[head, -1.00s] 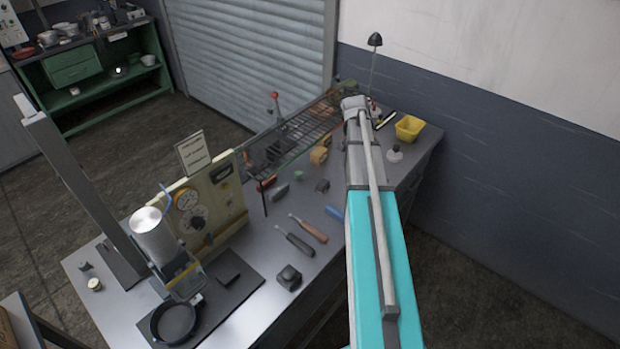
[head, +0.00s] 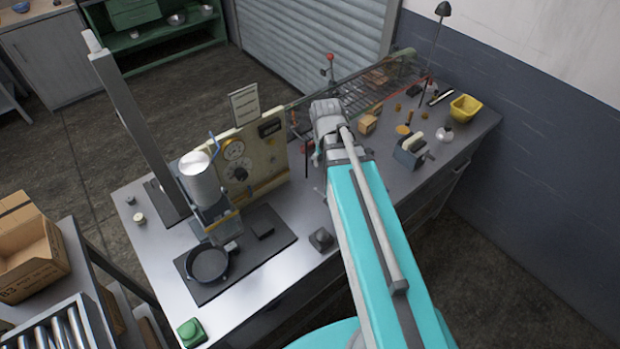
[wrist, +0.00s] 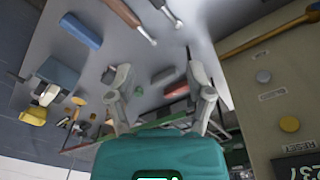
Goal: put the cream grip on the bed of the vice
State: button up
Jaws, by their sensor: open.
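A small grey vice (head: 408,153) stands on the bench right of my arm. A short cream piece (head: 421,139), which looks like the cream grip, shows at its top; I cannot tell whether it rests on the bed or between the jaws. In the wrist view the vice (wrist: 58,74) is at the left, with the cream piece (wrist: 46,94) at its lower side. My gripper (wrist: 156,75) is open and empty, above the bench and well apart from the vice. My wrist hides part of the bench in the head view.
A blue block (wrist: 81,31) and handled tools (wrist: 128,14) lie near my gripper. A wire rack (head: 365,93) runs along the back. A yellow bin (head: 465,107) stands at the far right. A gauge panel (head: 248,160) and black pan (head: 208,262) are left.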

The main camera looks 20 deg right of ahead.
jog(key=s+a+n, duration=0.2)
jog(key=s+a, duration=0.3)
jog(key=a, duration=0.1)
jog(key=shift+a+n+g+y, duration=0.3)
jog(key=shift+n+y, duration=0.1)
jog(key=shift+f, duration=0.2)
dwell(0.7)
notch_tip(320, 180, down, 10)
jog(key=b, duration=0.9)
jog(key=shift+r+b, duration=0.25)
jog(key=shift+b, duration=0.15)
jog(key=shift+c, duration=0.7)
jog(key=shift+d, duration=0.15)
